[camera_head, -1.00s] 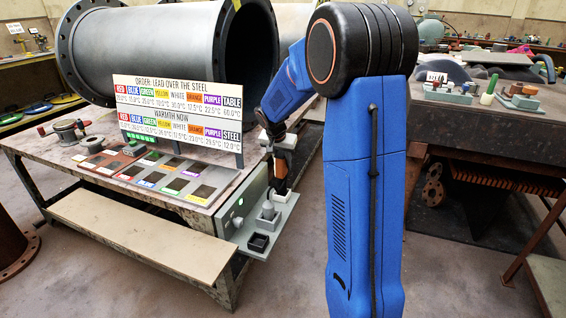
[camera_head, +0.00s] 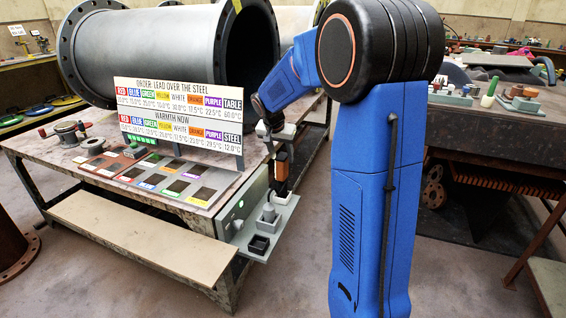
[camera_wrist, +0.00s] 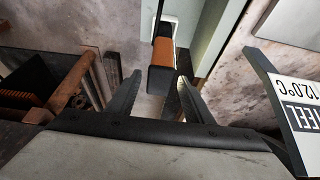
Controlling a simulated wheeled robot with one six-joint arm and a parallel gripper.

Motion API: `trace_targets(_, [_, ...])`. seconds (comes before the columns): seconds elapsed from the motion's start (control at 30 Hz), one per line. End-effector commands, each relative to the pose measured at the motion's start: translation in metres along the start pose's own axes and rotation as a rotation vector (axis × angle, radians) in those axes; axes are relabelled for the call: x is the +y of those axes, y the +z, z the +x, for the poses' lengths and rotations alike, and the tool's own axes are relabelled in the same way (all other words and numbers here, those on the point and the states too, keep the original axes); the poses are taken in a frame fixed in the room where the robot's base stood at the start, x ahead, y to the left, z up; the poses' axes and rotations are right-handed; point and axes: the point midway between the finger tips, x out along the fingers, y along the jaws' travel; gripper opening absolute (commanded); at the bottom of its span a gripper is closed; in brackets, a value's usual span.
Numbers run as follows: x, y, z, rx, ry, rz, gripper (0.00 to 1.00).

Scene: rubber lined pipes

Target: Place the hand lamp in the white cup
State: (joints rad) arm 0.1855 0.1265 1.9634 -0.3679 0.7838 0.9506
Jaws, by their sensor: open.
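The hand lamp (camera_head: 282,166), orange and black, stands upright on the grey shelf at the table's right end. Its foot is in or at a small white square holder, which looks like the white cup (camera_head: 277,193); the wrist view also shows white (camera_wrist: 171,22) around the lamp's far end. My gripper (camera_head: 270,134) is open just above and left of the lamp in the head view. In the wrist view the lamp (camera_wrist: 162,52) lies ahead of my open jaws (camera_wrist: 160,85), its dark near end close to the fingertips. Contact cannot be told.
The grey shelf (camera_head: 282,222) also bears a grey block (camera_head: 269,214) and a black square cup (camera_head: 259,244). A sign board (camera_head: 180,122) stands left of my gripper, and its edge shows at right in the wrist view. A large pipe (camera_head: 160,50) lies behind.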

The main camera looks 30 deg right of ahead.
Motion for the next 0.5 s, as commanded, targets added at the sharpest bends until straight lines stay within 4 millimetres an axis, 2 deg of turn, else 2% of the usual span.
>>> trace_targets(0.1, [-0.001, -0.001, -0.024, 0.003, -0.003, 0.0, 0.47])
trace_targets(0.2, [-0.001, 0.0, -0.039, 0.002, -0.002, -0.001, 0.47])
trace_targets(0.5, [0.001, 0.003, -0.065, 0.0, -0.003, -0.007, 0.47])
